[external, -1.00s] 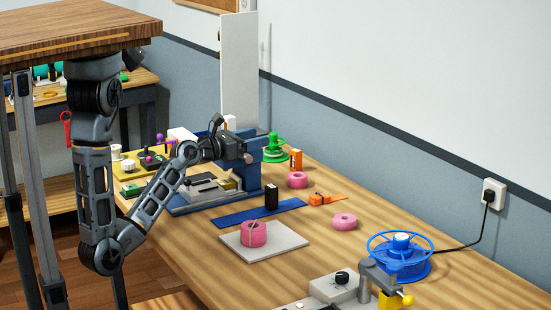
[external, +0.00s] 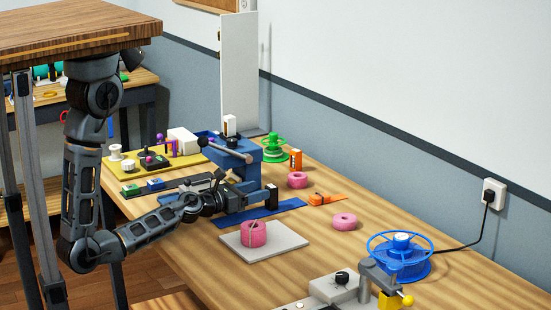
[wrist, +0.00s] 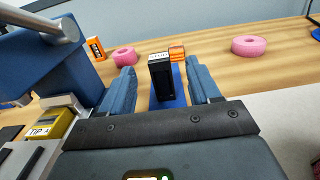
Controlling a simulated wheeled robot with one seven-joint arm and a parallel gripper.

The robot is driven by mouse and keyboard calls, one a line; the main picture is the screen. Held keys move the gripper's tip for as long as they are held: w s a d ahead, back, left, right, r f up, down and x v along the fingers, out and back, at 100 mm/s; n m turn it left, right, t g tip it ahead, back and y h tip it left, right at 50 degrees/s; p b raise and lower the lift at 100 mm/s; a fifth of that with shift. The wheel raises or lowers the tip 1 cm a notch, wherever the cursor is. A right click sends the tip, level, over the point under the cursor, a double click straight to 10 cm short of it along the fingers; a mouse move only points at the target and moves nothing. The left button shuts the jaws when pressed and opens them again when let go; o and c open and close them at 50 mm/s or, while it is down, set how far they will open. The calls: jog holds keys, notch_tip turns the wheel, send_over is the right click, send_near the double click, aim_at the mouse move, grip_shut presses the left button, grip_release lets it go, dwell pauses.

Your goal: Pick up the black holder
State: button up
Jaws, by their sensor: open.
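The black holder (wrist: 161,82) is a small upright black block with a white label on top. It stands on the blue strip (wrist: 180,88), between and beyond my two open fingers in the wrist view. In the external view the holder (external: 271,194) shows at the right of my gripper (external: 252,197), which is low over the bench and partly hides it. My gripper (wrist: 165,88) is open and holds nothing. Whether the fingers touch the holder cannot be told.
A blue machine (external: 240,152) with a lever stands close behind my gripper. A pink roll (external: 252,234) sits on a pale plate (external: 283,241) in front. Another pink roll (external: 344,221), an orange tool (external: 327,199) and a blue reel (external: 400,255) lie to the right.

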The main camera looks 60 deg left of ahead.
aim_at(276, 186)
jog(key=shift+w+a+p, duration=0.1)
jog(key=shift+w+p, duration=0.75)
jog(key=shift+w, duration=3.1)
jog(key=c, duration=1.1)
